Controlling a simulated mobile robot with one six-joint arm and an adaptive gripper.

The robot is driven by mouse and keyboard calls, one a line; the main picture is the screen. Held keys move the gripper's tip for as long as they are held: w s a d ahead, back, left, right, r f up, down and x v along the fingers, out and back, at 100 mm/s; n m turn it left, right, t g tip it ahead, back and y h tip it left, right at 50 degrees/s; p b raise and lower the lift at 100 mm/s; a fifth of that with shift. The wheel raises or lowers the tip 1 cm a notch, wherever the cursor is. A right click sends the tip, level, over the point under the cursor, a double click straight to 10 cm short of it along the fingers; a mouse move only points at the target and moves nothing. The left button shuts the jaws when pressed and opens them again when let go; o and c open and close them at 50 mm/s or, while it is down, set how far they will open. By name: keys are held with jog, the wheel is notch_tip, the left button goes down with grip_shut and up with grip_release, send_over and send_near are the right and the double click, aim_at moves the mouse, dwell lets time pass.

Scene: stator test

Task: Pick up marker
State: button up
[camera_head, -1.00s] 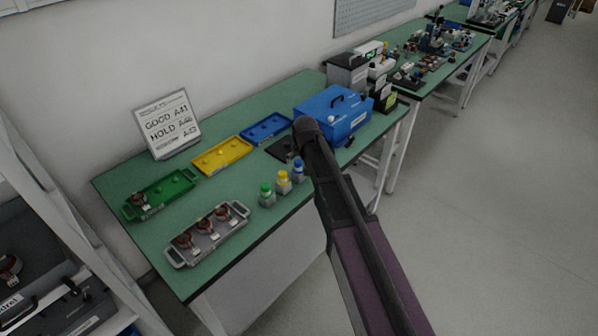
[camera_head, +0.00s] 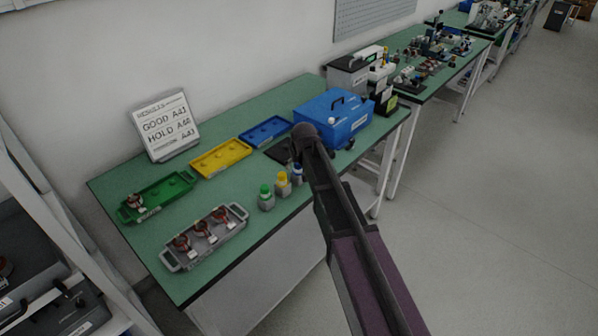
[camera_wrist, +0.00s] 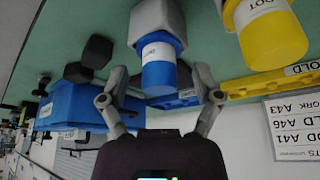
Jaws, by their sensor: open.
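Three small grey bottle-shaped markers stand upright near the front edge of the green bench: one green-capped (camera_head: 265,198), one yellow-capped (camera_head: 282,184) and one blue-capped (camera_head: 297,173). The task does not say which one is meant. In the wrist view, which is upside down, the blue-capped marker (camera_wrist: 159,66) shows between the spread fingers of my gripper (camera_wrist: 159,78). I see no finger clearly touching it. The yellow-capped marker (camera_wrist: 273,38) is to its right there. In the head view my arm hides most of my gripper.
A blue case (camera_head: 340,118) stands behind my arm. Blue (camera_head: 265,131), yellow (camera_head: 222,157) and green (camera_head: 157,196) trays line the back. A grey tray (camera_head: 178,262) with several parts lies at the front left. A sign (camera_head: 165,128) stands by the wall.

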grip_shut()
jog(key=shift+r, duration=0.15)
dwell(0.4)
notch_tip(320, 180, up, 10)
jog(key=p, duration=1)
dwell(0.4)
dwell(0.4)
